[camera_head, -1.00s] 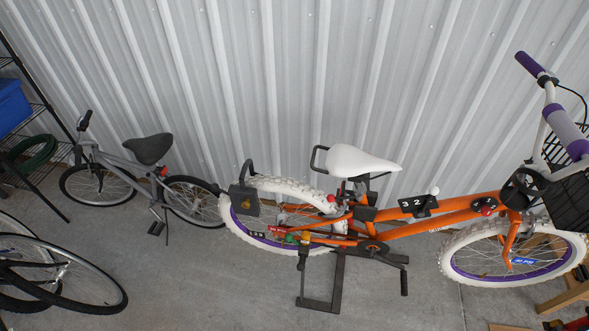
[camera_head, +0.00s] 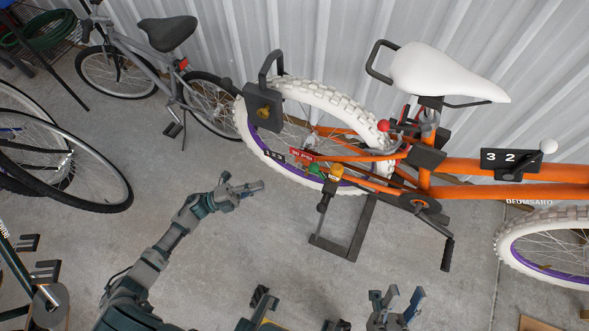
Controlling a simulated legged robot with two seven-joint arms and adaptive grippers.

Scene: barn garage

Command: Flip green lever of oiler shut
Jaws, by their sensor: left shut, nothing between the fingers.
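The orange bike (camera_head: 455,172) stands against the wall with its rear wheel towards the left. A small green part (camera_head: 317,169), seemingly the oiler's lever, shows low on the rear wheel beside a yellow part (camera_head: 336,172) and a red label (camera_head: 301,154). It is too small to tell its exact position. My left gripper (camera_head: 250,188) is shut and empty, left of the green part and apart from it, with its fingers pointing right. My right gripper (camera_head: 397,303) is at the bottom edge, its fingers apart and empty, well below the bike.
A dark stand (camera_head: 345,243) holds the bike's rear, with a black crank (camera_head: 446,253) to its right. A black lock-like box (camera_head: 263,106) sits on the rear wheel. A grey bike (camera_head: 140,60) stands behind. Another wheel (camera_head: 60,155) is at left. Bare floor lies around my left gripper.

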